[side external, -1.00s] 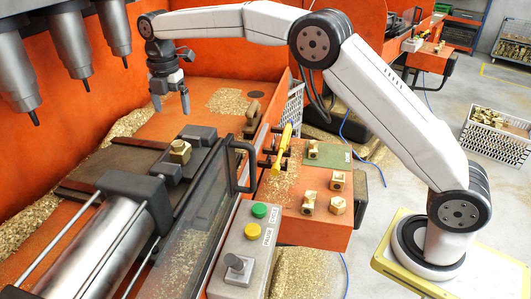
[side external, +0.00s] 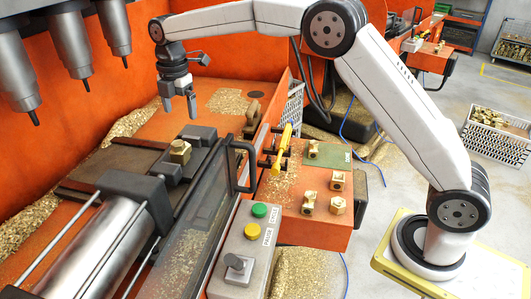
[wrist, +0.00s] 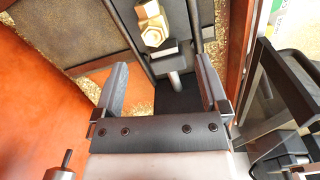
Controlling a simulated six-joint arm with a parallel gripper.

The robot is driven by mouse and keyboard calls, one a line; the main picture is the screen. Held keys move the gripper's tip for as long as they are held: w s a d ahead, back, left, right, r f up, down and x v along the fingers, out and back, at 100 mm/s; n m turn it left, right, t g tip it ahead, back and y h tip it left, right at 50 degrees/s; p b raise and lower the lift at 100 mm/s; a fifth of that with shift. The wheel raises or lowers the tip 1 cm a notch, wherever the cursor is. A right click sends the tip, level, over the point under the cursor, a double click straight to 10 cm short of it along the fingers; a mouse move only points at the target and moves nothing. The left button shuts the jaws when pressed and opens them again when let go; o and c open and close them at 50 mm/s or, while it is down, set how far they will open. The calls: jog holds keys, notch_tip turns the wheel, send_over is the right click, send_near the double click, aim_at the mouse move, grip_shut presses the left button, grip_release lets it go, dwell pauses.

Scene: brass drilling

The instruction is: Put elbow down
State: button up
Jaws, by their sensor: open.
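A brass elbow (side external: 180,151) sits in the dark vise fixture (side external: 197,150) on the machine bed. It also shows at the top of the wrist view (wrist: 152,24), beyond the fingertips. My gripper (side external: 180,118) points down behind the fixture, over the orange bed, with its two fingers apart and nothing between them. In the wrist view the open fingers (wrist: 163,80) frame the dark fixture, and the elbow lies ahead of them, apart from both. Several more brass fittings (side external: 336,205) rest on the orange side table (side external: 322,230), one of them on a green mat (side external: 330,155).
Drill spindles (side external: 72,50) hang at the upper left. A clear guard with a dark handle (side external: 245,165) stands beside the fixture. A yellow-handled tool (side external: 283,145) is near the side table. A control box (side external: 245,245) is in front, and a white crate of brass parts (side external: 495,138) stands at right.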

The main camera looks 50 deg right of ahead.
jog(key=s+d+f+m, duration=0.2)
jog(key=s+f+m, duration=0.2)
jog(key=s+m, duration=0.3)
jog(key=s+d+f+m+t, duration=0.1)
jog(key=s+d+f+m, duration=0.2)
jog(key=s+m, duration=0.4)
jog(key=s+d+f+m+t, duration=0.1)
jog(key=s+d+f+m, duration=0.2)
jog(key=s, duration=1.2)
notch_tip(320, 180, down, 2)
jog(key=m, duration=0.3)
jog(key=shift+s+d+m, duration=0.15)
jog(key=shift+d+m, duration=0.05)
jog(key=shift+m, duration=0.2)
jog(key=shift+f, duration=0.1)
